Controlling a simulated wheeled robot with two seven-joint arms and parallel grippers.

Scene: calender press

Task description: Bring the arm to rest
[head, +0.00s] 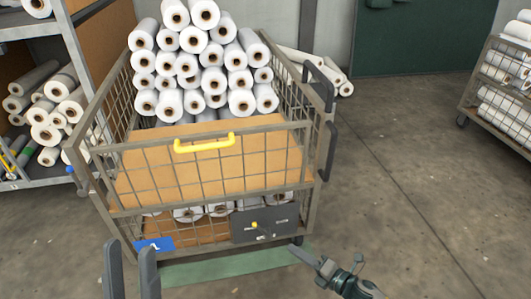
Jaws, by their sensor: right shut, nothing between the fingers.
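My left gripper (132,258) is at the bottom left, in front of the wire cart (78,165). Its two dark fingers point up and stand apart, with nothing seen between them. My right gripper (304,256) is at the bottom, just right of the cart's front right corner. It is shut and empty, its thin tip pointing up and left. Whether its tip touches the cart or only overlaps it in the picture, I cannot tell.
The cart holds stacked white rolls (200,50) and has a yellow handle (204,143). A shelf (35,28) with rolls stands at left, and another roll cart (490,68) at far right. A green mat (225,265) lies in front. The floor (425,190) at right is clear.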

